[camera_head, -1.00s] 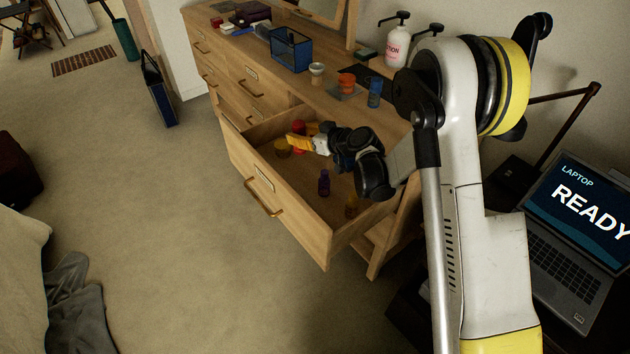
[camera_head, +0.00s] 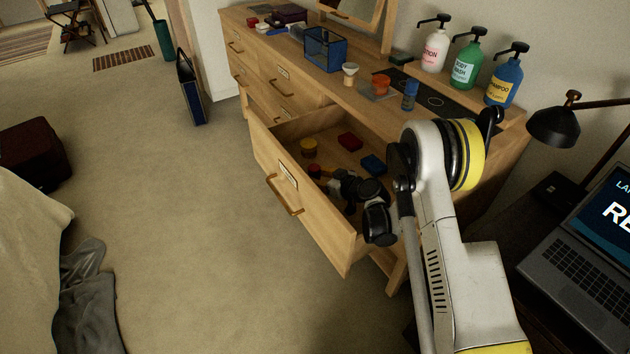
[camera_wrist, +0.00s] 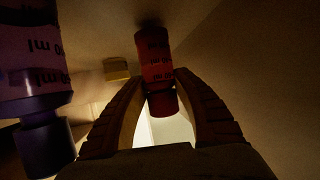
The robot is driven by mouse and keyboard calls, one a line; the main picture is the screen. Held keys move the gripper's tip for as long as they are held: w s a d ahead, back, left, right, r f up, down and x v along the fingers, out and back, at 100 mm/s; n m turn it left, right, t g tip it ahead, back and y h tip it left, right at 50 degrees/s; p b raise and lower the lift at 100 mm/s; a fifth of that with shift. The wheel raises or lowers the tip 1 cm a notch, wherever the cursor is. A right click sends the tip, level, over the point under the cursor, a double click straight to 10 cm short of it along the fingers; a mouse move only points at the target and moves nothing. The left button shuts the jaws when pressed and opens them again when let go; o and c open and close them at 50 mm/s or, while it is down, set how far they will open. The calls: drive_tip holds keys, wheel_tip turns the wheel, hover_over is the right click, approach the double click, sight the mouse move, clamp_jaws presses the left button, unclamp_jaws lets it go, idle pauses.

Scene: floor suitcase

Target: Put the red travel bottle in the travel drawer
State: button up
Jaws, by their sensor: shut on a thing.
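The red travel bottle (camera_wrist: 156,60) is between the fingers of my gripper (camera_wrist: 160,108) in the wrist view, and the fingers are shut on it. In the head view, my gripper (camera_head: 322,176) is down inside the open drawer (camera_head: 310,215), with a bit of the red bottle (camera_head: 314,169) showing at its tip. I cannot tell whether the bottle touches the drawer floor. A purple bottle (camera_wrist: 35,80) stands close beside it in the wrist view; my arm hides it in the head view. The drawer's label is too small to read.
The drawer also holds a yellow jar (camera_head: 309,147), a red box (camera_head: 350,141) and a blue box (camera_head: 373,164). Pump bottles (camera_head: 466,64), a blue organizer (camera_head: 325,49) and small items stand on the dresser top. Carpet before the drawer is clear.

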sight(319, 179)
drive_tip(key=shift+f, duration=0.45)
drive_tip(key=shift+r, duration=0.15)
drive_tip(key=o, duration=1.1)
drive_tip(key=v, duration=0.6)
drive_tip(key=shift+s+d+p, duration=0.2)
drive_tip(key=shift+d+p, duration=0.1)
drive_tip(key=shift+p, duration=0.1)
drive_tip(key=shift+s+d+r, duration=0.25)
drive_tip(key=shift+s+r, duration=0.05)
